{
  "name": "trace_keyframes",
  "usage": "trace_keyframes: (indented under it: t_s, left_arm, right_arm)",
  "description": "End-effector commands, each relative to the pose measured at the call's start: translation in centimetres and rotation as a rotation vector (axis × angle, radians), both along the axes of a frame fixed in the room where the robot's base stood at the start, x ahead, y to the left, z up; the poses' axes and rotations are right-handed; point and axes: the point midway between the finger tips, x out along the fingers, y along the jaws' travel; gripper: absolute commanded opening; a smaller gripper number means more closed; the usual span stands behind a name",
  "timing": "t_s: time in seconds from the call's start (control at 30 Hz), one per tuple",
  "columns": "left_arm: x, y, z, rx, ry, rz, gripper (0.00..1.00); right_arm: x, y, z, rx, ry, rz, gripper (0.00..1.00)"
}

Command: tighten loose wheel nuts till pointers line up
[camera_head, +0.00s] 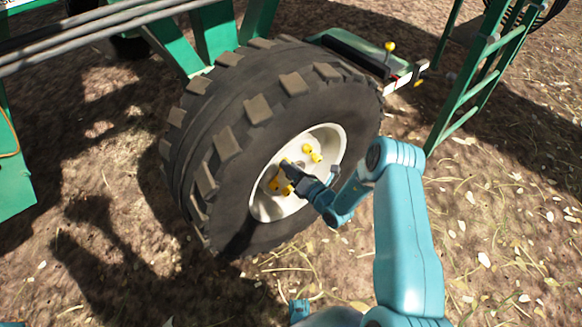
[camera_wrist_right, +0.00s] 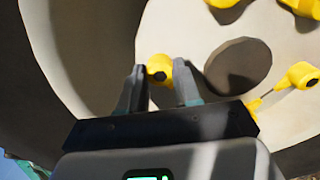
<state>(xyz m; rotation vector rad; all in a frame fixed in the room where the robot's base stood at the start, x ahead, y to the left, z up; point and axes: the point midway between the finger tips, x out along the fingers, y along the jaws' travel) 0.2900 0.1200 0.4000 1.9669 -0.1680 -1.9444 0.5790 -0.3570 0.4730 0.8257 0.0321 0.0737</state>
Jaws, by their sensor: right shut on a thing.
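A large black tyre (camera_head: 240,120) with a pale rim (camera_head: 328,142) stands upright on the ground in the head view. Several yellow nut pointers sit on the rim; one (camera_head: 312,152) shows at the upper right of the hub. My right gripper (camera_head: 287,163) reaches into the rim from the right. In the right wrist view its fingers (camera_wrist_right: 160,80) are shut on a yellow wheel nut (camera_wrist_right: 159,67), partly hidden between them. Another yellow pointer (camera_wrist_right: 298,77) is to the right, and two more show at the top right edge. My left gripper is not in view.
A green machine frame (camera_head: 200,35) stands behind the wheel. A green ladder-like frame (camera_head: 478,85) stands at the right. A dark round hole (camera_wrist_right: 238,66) is in the rim beside the held nut. Open soil with dry leaves lies at the right front.

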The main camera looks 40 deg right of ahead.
Motion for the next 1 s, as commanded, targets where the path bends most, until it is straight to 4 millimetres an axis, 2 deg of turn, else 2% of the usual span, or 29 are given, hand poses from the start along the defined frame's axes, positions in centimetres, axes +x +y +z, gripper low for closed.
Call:
trace_keyframes:
  t_s: [0.57, 0.6, 0.63, 0.67, 1.0]
  left_arm:
    - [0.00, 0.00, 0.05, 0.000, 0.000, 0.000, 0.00]
    - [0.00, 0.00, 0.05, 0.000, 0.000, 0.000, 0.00]
    - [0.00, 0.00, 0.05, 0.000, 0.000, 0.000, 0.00]
    - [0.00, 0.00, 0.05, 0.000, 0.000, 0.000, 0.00]
    - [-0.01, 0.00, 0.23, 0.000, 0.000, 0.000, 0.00]
  right_arm:
    - [-0.12, 0.05, -0.19, 0.032, 0.007, 0.000, 0.02]
    - [-0.12, 0.04, -0.18, 0.032, 0.007, 0.000, 0.45]
    - [-0.12, 0.03, -0.18, 0.031, 0.007, 0.000, 0.55]
    - [-0.11, 0.03, -0.16, 0.031, 0.007, 0.000, 0.58]
    - [-0.47, -0.06, -0.02, 0.028, 0.004, -0.001, 0.58]
